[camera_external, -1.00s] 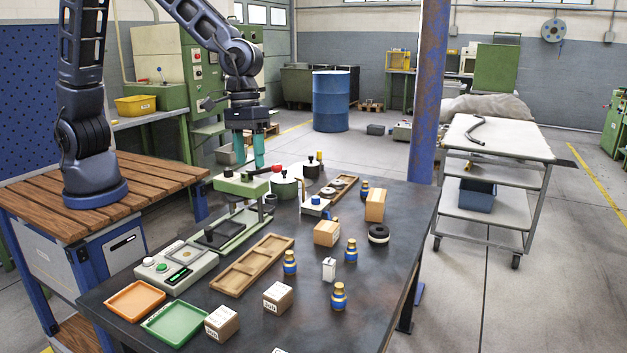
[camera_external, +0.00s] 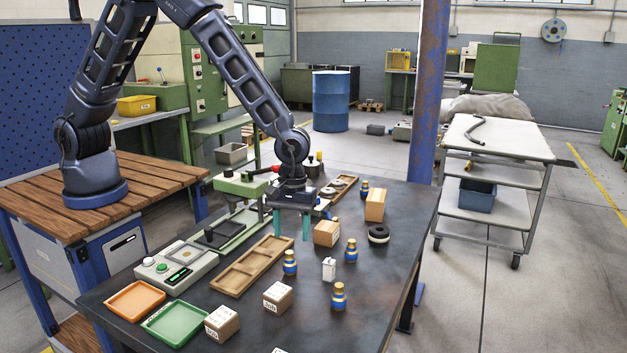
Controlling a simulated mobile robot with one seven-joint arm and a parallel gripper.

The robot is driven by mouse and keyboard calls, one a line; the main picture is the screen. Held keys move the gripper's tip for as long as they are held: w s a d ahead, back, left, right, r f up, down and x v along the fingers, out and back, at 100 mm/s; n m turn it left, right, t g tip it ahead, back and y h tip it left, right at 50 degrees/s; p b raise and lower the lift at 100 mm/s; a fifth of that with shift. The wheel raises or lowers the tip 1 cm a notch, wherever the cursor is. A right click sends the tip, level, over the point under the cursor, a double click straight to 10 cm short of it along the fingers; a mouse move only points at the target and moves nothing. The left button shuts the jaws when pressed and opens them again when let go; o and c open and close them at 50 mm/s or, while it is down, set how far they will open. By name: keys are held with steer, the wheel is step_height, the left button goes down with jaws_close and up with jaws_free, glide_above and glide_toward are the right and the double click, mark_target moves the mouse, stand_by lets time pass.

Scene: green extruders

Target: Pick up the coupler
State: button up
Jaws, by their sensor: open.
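Several small blue-and-brass fittings stand upright on the dark table and look like couplers; which one is meant I cannot tell. One stands right of the wooden tray (camera_external: 290,263), one is farther right (camera_external: 351,251), one is nearer the front (camera_external: 339,297), and a smaller-looking one is at the back (camera_external: 365,191). My gripper (camera_external: 291,229) points down with its teal fingers apart and empty. It appears above the table, behind the nearest-left fitting and left of a cardboard box. My wrist hides part of the table behind it.
The compartmented wooden tray (camera_external: 250,266) lies left of the fittings. A cardboard box (camera_external: 326,233) stands right of my gripper. A green press (camera_external: 240,187) rises at the left. A white bottle (camera_external: 328,270) and black ring (camera_external: 378,233) stand nearby. The table's right front is fairly clear.

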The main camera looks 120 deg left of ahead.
mark_target(290, 251)
steer(key=f, duration=0.3)
steer(key=shift+d+f, duration=0.2)
steer(key=shift+w+d+f, duration=0.1)
steer(key=shift+d+f, duration=0.15)
steer(key=shift+f, duration=0.6)
steer(key=shift+s+d+f, duration=0.1)
steer(key=shift+d+f, duration=0.1)
steer(key=shift+f, duration=0.7)
steer(key=shift+w+d+f, duration=0.1)
steer(key=shift+d+f, duration=0.15)
steer(key=shift+f, duration=0.6)
steer(key=c, duration=1.1)
steer(key=shift+c, duration=0.2)
steer(key=shift+r, duration=0.15)
